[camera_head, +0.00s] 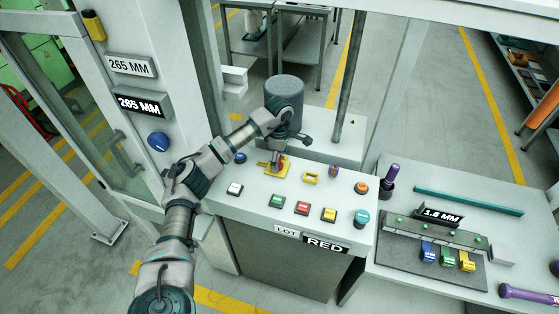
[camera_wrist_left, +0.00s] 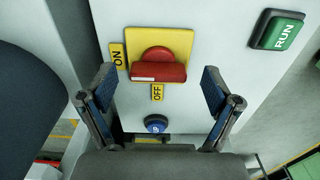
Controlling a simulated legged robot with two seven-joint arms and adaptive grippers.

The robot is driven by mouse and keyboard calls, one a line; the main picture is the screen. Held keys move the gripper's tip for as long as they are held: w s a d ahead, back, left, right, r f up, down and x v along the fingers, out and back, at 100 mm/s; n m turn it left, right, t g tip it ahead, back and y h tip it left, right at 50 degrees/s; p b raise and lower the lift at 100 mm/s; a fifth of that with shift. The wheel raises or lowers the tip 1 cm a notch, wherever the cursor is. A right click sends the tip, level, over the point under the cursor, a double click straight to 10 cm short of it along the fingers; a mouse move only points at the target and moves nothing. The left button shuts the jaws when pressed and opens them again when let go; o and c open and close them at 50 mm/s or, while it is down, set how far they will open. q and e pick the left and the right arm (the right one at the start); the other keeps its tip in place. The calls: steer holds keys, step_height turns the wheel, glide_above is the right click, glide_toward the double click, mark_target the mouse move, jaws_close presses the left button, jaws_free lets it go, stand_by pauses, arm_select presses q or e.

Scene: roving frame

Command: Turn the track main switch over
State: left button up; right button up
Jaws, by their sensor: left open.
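The main switch is a red rotary handle (camera_wrist_left: 158,68) on a yellow plate (camera_wrist_left: 182,40), on the sloped panel. In the left wrist view an ON label (camera_wrist_left: 117,56) is left of the handle and an OFF label (camera_wrist_left: 157,92) is below it. The handle's bar lies crosswise, with a white strip along its left part. In the head view the switch's yellow plate (camera_head: 267,165) shows at the panel's back, partly hidden by my gripper. My left gripper (camera_head: 278,155) is open over the switch. In the wrist view its fingers (camera_wrist_left: 159,75) stand either side of the handle, seemingly apart from it.
A blue button (camera_wrist_left: 156,124) and a green RUN button (camera_wrist_left: 279,32) are close to the switch. The panel also carries a white button (camera_head: 234,189), a red button (camera_head: 303,208) and a yellow switch (camera_head: 311,178). A grey cylinder (camera_head: 285,90) stands behind. A side table (camera_head: 420,275) is right.

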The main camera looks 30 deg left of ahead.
arm_select(q)
steer(key=shift+w+a+f, duration=0.1)
steer(key=shift+a+f, duration=0.2)
steer(key=shift+f, duration=0.35)
steer(key=shift+a+f, duration=0.15)
steer(key=shift+a, duration=0.3)
steer(key=shift+d, duration=0.25)
steer(key=c, duration=0.8)
steer(key=shift+d, duration=0.25)
steer(key=c, duration=0.3)
steer(key=shift+c, duration=0.2)
arm_select(e)
steer(key=shift+a+r, duration=0.1)
steer(key=shift+a, duration=0.15)
arm_select(q)
steer(key=shift+a+r, duration=0.15)
steer(key=shift+r, duration=0.05)
arm_select(e)
steer(key=shift+w+a+r, duration=0.1)
